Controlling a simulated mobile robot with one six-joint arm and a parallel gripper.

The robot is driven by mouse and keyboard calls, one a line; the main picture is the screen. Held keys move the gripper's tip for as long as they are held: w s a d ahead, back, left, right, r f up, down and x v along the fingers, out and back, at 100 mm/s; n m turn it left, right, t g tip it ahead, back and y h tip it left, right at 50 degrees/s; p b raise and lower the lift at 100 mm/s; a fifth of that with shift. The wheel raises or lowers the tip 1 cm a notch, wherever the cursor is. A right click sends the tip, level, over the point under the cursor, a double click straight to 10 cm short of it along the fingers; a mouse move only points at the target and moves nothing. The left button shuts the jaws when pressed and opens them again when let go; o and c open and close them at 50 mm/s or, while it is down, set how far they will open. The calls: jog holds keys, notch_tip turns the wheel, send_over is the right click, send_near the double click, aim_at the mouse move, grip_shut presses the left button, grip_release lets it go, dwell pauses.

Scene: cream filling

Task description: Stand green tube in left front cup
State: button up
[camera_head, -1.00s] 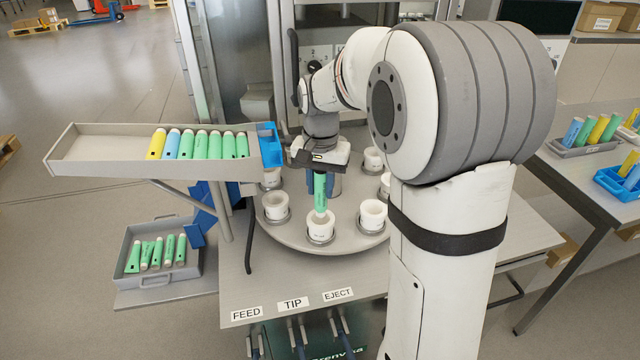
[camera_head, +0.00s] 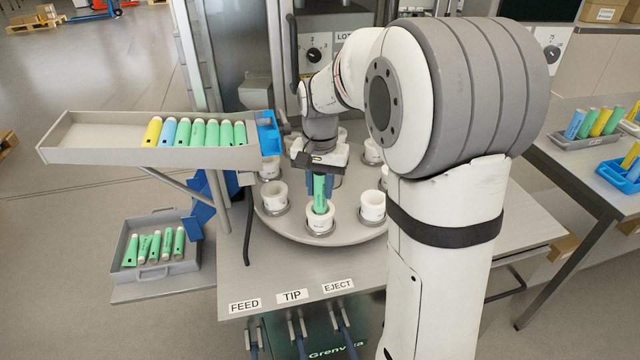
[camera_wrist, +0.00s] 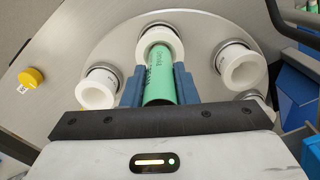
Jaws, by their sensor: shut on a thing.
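A green tube (camera_head: 319,190) is held upright in my gripper (camera_head: 319,188), with its lower end at the mouth of the front white cup (camera_head: 320,219) on the round turntable (camera_head: 345,236). In the wrist view the green tube (camera_wrist: 160,82) sits between the blue fingers of my gripper (camera_wrist: 158,86), lined up with a white cup (camera_wrist: 158,40). The tube's lower end appears inside the cup's rim; how deep I cannot tell. Another white cup (camera_head: 273,195) stands to the left of it and one (camera_head: 372,205) to the right.
A sloped grey tray (camera_head: 95,152) with yellow, blue and green tubes is at the left, with a blue end stop (camera_head: 268,132). A lower grey bin (camera_head: 165,270) holds several green tubes. More cups stand around the turntable.

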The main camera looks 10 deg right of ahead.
jog(key=shift+f, duration=0.4)
jog(key=o, duration=1)
notch_tip(320, 180, up, 8)
jog(key=shift+f, duration=0.1)
